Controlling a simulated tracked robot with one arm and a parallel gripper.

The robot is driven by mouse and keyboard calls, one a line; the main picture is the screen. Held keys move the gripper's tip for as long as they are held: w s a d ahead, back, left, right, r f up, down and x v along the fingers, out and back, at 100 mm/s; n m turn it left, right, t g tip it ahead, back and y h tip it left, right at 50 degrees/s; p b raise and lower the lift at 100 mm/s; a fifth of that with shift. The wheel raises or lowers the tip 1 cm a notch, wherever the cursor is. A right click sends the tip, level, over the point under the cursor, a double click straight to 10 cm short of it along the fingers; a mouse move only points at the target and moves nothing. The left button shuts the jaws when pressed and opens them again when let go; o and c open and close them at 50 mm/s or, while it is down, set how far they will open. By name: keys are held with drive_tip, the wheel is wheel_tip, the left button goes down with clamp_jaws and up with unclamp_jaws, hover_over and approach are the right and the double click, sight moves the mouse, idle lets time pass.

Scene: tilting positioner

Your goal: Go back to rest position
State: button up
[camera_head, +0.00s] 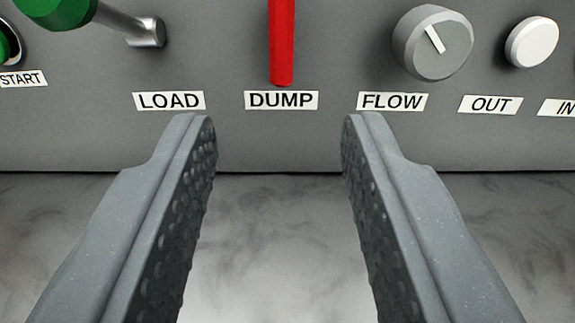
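My gripper (279,135) shows in the camera_head view with its two grey, studded fingers apart. It is open and nothing is between the fingers. The fingertips point at the grey control panel (225,140), the left one just below the LOAD label (169,100) and the right one just below the FLOW label (391,102). I cannot tell whether the tips touch the panel. A red handle (282,45) hangs down above the DUMP label (281,100), above and between the fingertips. Its upper end is out of view.
A green-knobbed lever (145,31) is at the upper left, beside a partly cut-off green START button (5,45). A grey FLOW knob (432,43) and a white OUT button (532,42) are at the right. A grey mottled surface (275,240) below the panel is clear.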

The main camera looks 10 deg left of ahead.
drive_tip(key=w+d+r+m, duration=0.1)
drive_tip(key=w+d+r, duration=0.15)
drive_tip(key=r, duration=0.45)
drive_tip(key=w+d+r+m, duration=0.1)
drive_tip(key=w+d+r, duration=0.1)
drive_tip(key=w+r, duration=0.35)
drive_tip(key=d+r+g+b, duration=0.1)
drive_tip(key=d+r, duration=0.3)
drive_tip(key=r, duration=0.4)
drive_tip(key=d+r, duration=0.4)
drive_tip(key=r, duration=0.5)
drive_tip(key=s+d+r+g+h+b, duration=0.1)
drive_tip(key=s+d+r+h, duration=0.2)
drive_tip(key=s+d+r, duration=1.6)
drive_tip(key=shift+d+r+m+h, duration=0.3)
drive_tip(key=shift+d+r+h, duration=0.1)
drive_tip(key=shift+d+r, duration=0.2)
drive_tip(key=shift+d, duration=0.1)
